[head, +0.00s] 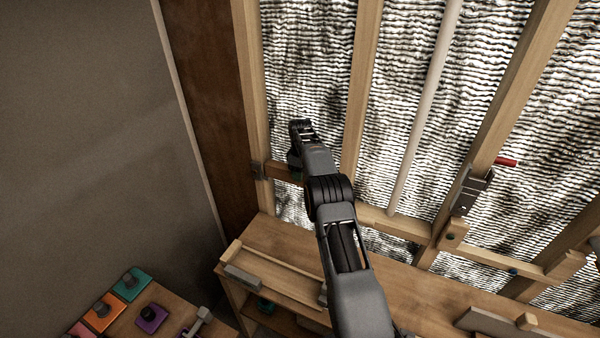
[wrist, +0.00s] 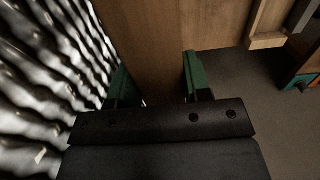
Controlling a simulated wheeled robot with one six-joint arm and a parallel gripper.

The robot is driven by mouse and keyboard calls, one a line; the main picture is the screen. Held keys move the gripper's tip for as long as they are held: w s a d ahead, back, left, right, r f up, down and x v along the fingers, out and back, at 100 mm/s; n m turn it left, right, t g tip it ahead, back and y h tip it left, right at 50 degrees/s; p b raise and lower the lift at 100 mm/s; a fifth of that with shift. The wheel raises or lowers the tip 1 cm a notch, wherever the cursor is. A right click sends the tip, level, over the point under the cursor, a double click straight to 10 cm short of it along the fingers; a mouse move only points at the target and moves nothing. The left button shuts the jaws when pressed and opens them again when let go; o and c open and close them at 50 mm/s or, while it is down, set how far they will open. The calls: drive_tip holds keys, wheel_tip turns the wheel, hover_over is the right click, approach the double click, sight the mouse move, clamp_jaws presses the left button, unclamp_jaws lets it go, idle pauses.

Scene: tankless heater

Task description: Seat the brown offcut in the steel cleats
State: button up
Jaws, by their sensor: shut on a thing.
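The brown offcut (head: 280,170) lies roughly level across the wall bay in the head view, between the left stud and the second stud. A steel cleat (head: 258,170) is on the left stud, at the offcut's left end; I cannot tell whether the offcut is inside it. My gripper (head: 296,172) is at the offcut's right part and hides its right end and any cleat there. In the wrist view, the green finger pads of my gripper (wrist: 155,85) stand on both sides of the brown offcut (wrist: 145,45), shut on it.
Wooden studs (head: 363,90) and a pale pipe (head: 425,110) run up the wall before wrinkled foil. A wooden bench (head: 290,240) stands below. A grey bracket (head: 470,190) is on a stud at the right. Coloured tiles (head: 130,283) lie at the lower left.

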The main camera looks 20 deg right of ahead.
drive_tip(key=o, duration=1.2)
drive_tip(key=shift+r, duration=3.7)
